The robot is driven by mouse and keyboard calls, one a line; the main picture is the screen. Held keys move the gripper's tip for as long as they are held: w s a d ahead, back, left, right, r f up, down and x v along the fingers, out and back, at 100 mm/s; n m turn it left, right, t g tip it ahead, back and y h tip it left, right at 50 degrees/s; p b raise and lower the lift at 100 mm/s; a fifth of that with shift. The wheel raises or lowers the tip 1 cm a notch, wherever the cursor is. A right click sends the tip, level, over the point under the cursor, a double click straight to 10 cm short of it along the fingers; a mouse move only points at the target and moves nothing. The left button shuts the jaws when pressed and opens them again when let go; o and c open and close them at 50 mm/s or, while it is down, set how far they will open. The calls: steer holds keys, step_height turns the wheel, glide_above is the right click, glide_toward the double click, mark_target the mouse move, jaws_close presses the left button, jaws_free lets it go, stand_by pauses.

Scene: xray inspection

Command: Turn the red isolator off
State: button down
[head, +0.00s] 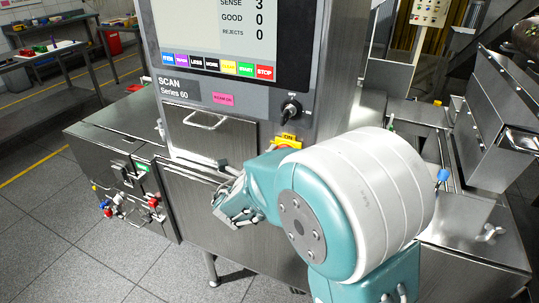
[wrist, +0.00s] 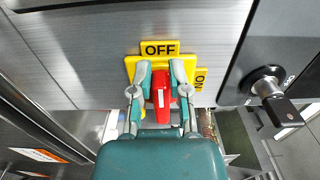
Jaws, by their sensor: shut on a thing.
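The red isolator handle (wrist: 161,90) sits on a yellow plate on a brushed metal panel in the wrist view. The OFF label (wrist: 159,48) is at the top of the plate, and the ON label (wrist: 200,79) is at its right, turned sideways. My gripper (wrist: 161,82) is shut on the red handle, with one finger on each side. The handle's long axis runs up and down in this view, in line with OFF. In the head view my arm covers most of the isolator; a red edge and the yellow ON label (head: 289,138) show above it.
A black key switch (wrist: 268,87) stands out from the panel to the right of the isolator. The scanner's screen (head: 225,38) and its row of coloured buttons are above. A metal handle (head: 204,121) juts from the cabinet front to the left.

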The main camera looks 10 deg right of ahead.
steer(key=shift+s+d+f, duration=0.15)
steer(key=shift+d+f, duration=0.1)
steer(key=shift+d, duration=0.05)
steer(key=c, duration=0.6)
jaws_free()
steer(key=shift+d, duration=0.15)
steer(key=shift+r, duration=0.1)
steer(key=shift+a, duration=0.4)
steer(key=v, duration=1.1)
steer(key=shift+s+a, duration=0.25)
steer(key=shift+s, duration=0.05)
